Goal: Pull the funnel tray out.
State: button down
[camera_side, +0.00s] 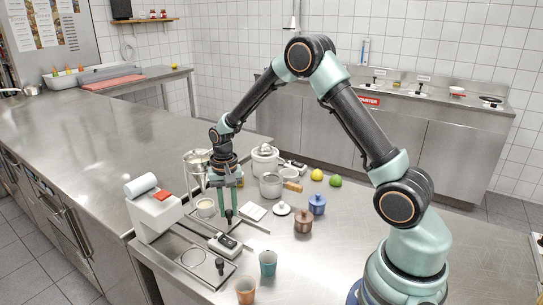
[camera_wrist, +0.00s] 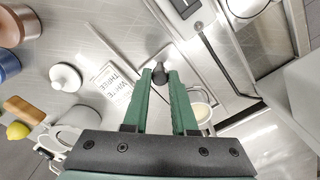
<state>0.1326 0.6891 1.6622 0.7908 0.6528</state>
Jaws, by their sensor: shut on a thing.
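My gripper (camera_side: 229,212) points down, with its two green fingers closed around a black knob (camera_wrist: 160,72). The knob sits between the fingertips in the wrist view, just above the steel surface. In the side view the knob (camera_side: 229,215) shows below the fingers, by the low steel rails beside the white machine. I take it to be the handle of the funnel tray; the tray's own outline is hard to tell from the bare steel. A steel funnel stand (camera_side: 197,160) rises behind my gripper, partly hidden by it.
The white machine (camera_side: 155,210) and a steel drip tray (camera_side: 190,258) with another black knob (camera_side: 220,264) stand left. A pale cup (camera_side: 206,207) is close behind. Orange (camera_side: 245,290) and teal (camera_side: 268,262) cups stand nearer; open counter lies right.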

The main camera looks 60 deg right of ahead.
dwell(0.8)
jog(key=s, duration=1)
jog(key=c, duration=0.7)
grip_release()
jog(key=shift+r, duration=0.15)
jog(key=shift+w+r, duration=0.1)
jog(key=shift+r, duration=0.25)
notch_tip(320, 180, up, 11)
